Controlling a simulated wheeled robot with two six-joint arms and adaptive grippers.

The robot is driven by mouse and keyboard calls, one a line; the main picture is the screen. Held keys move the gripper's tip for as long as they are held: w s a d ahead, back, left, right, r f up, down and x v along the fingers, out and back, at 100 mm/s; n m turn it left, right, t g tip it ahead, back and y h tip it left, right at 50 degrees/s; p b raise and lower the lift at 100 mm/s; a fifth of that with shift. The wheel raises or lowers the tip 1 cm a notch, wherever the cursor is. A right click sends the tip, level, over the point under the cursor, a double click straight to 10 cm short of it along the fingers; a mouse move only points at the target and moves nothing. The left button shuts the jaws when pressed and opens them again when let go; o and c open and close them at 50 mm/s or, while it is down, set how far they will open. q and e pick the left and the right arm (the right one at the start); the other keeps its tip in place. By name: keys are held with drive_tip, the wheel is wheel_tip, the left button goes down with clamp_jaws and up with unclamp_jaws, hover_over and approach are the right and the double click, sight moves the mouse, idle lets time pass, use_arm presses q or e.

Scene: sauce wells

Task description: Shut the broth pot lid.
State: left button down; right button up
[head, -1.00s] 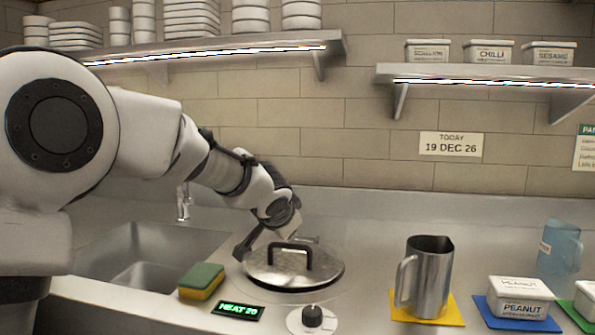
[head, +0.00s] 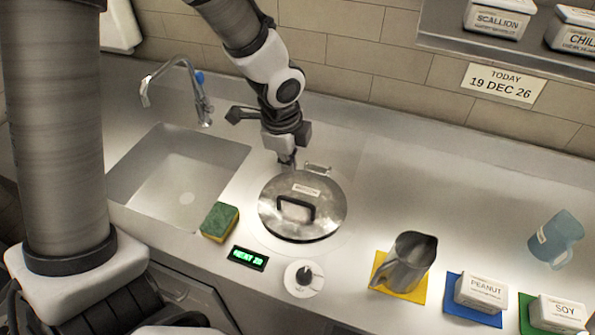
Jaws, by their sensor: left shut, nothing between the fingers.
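The broth pot lid (head: 273,213) is a round steel disc with a black handle and a small label. It lies flat over the pot set into the counter, with a hinge-like bracket at its back edge. My left gripper (head: 288,163) points down at the lid's back-left edge, shut and empty. I cannot tell whether its tips touch the lid. The pot itself is hidden under the lid. My right gripper is not in view.
A green and yellow sponge (head: 220,222), a heat display (head: 248,258) and a knob (head: 304,277) are in front. A sink (head: 180,190) with a tap is at left. A steel jug (head: 406,262), tubs and a blue jug (head: 556,239) stand at right.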

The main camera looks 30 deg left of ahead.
sight(294, 201)
use_arm(q)
drive_tip(key=f+b, duration=0.1)
drive_tip(key=f, duration=0.3)
drive_tip(key=w+f+b, duration=0.1)
drive_tip(key=f, duration=0.3)
drive_tip(key=w+f+b, duration=0.1)
drive_tip(key=f+b, duration=0.1)
drive_tip(key=f, duration=0.2)
drive_tip(key=shift+a+f, duration=0.15)
drive_tip(key=shift+f, duration=0.15)
